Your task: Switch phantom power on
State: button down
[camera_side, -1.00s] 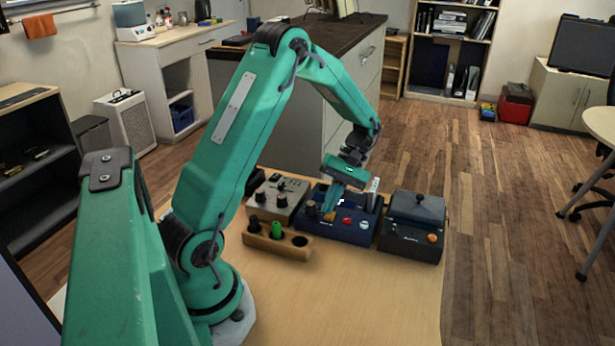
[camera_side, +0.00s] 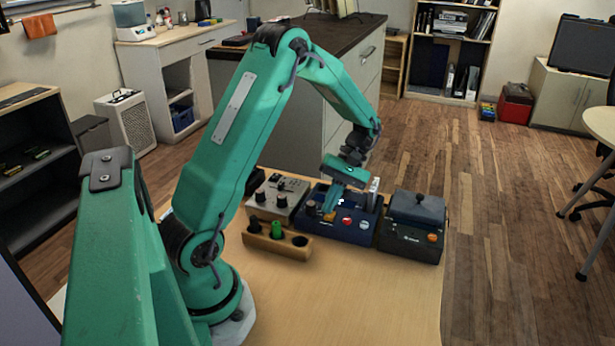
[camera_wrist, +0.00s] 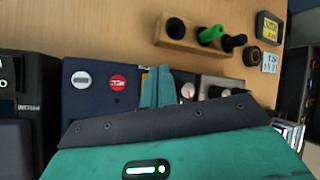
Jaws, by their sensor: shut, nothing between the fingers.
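The dark blue control box (camera_side: 360,235) stands among other units on the wooden table. In the wrist view the shut fingers (camera_wrist: 158,86) cover part of the box panel, beside the red button (camera_wrist: 117,83); the white button (camera_wrist: 81,80) is farther left. A small yellow part (camera_wrist: 144,74) shows beside the fingers. I cannot tell any switch's position or whether the fingers touch one.
A wooden holder (camera_side: 262,241) with black and green pegs stands in front. The table's front (camera_side: 340,300) is clear.

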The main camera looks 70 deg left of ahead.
aim_at(330, 216)
jog(key=shift+f, duration=0.15)
jog(key=shift+f, duration=0.3)
jog(key=shift+f, duration=0.3)
dwell(1.0)
jog(key=shift+r, duration=0.15)
jog(key=shift+r, duration=0.6)
jog(key=shift+r, duration=0.15)
jog(key=shift+r, duration=2.9)
jog(key=shift+d, duration=0.1)
